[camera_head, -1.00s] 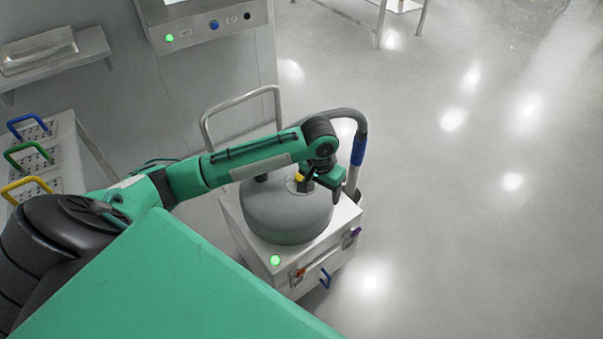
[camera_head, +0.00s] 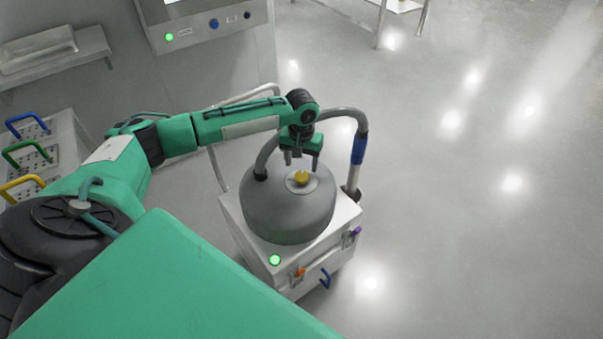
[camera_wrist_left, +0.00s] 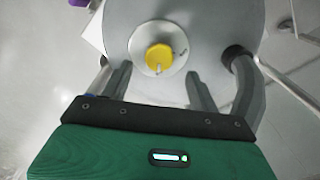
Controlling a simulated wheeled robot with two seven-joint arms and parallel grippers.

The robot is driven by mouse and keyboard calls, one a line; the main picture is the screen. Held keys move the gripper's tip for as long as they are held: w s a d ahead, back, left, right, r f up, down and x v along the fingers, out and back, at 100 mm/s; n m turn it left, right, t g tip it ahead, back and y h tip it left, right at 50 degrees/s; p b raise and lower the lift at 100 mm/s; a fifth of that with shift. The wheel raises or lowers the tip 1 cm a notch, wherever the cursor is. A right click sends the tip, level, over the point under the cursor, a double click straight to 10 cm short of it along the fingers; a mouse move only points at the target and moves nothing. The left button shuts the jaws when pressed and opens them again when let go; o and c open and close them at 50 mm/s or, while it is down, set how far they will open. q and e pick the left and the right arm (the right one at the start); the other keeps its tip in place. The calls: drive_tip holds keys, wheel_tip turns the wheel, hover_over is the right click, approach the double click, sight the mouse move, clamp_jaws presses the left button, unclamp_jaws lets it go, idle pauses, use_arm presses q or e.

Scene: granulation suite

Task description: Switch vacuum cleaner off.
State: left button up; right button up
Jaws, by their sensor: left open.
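The vacuum cleaner has a grey round drum (camera_head: 288,215) on a white wheeled box (camera_head: 345,218). A yellow knob (camera_head: 301,177) sits on a pale disc on top of the drum; it also shows in the left wrist view (camera_wrist_left: 158,57), with a small pale pointer at its lower edge. A green light (camera_head: 275,260) glows on the box's front corner. My left gripper (camera_head: 301,163) is open and empty, just behind and above the knob, apart from it. In the left wrist view its fingers (camera_wrist_left: 160,88) point towards the knob, one on either side below it. My right gripper is not in view.
A grey hose (camera_head: 345,113) with a blue cuff (camera_head: 358,150) arches behind and right of the drum. A metal push handle (camera_head: 215,160) stands at the left. Floor at right is clear.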

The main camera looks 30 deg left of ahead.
sight(301, 176)
use_arm(q)
wheel_tip(301, 176, down, 5)
drive_tip(key=shift+f, duration=0.15)
drive_tip(key=c, duration=1)
